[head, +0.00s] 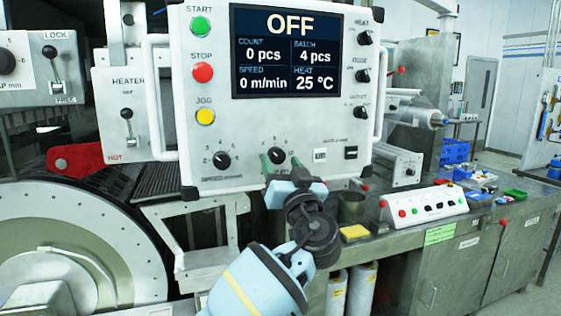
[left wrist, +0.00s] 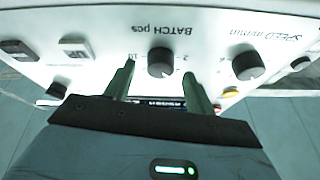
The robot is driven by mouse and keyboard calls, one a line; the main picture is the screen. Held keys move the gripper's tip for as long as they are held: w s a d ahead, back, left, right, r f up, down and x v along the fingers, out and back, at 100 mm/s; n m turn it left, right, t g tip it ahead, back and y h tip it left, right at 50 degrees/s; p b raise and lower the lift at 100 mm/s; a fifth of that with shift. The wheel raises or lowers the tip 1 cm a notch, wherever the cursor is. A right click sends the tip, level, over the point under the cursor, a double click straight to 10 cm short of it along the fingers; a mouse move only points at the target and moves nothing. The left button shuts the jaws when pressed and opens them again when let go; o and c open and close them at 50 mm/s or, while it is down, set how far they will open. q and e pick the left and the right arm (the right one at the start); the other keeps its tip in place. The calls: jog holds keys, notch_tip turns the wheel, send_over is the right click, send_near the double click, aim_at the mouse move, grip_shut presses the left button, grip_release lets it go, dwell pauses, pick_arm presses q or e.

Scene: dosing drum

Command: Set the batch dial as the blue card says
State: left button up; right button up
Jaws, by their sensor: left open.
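The batch dial (head: 277,156) is a black knob with a white mark, low on the white control panel. In the left wrist view the same batch dial (left wrist: 161,62) shows upside down beside its "BATCH pcs" label. My left gripper (head: 279,163) is open at the dial. In the left wrist view its green fingers (left wrist: 159,72) stand apart, one to each side of the knob; I cannot tell whether they touch it. The panel screen (head: 286,52) reads OFF, batch 4 pcs. I cannot make out a blue card. My right gripper is not in view.
The speed dial (head: 221,160) sits left of the batch dial. Start, stop and jog buttons (head: 204,71) line the panel's left side. A white button box (head: 424,206) and a yellow block (head: 354,233) are on the bench to the right. A large drum (head: 75,245) is at left.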

pick_arm(q)
jog(key=shift+w+a+r, duration=0.2)
jog(key=shift+w, duration=0.45)
jog(key=c, duration=1)
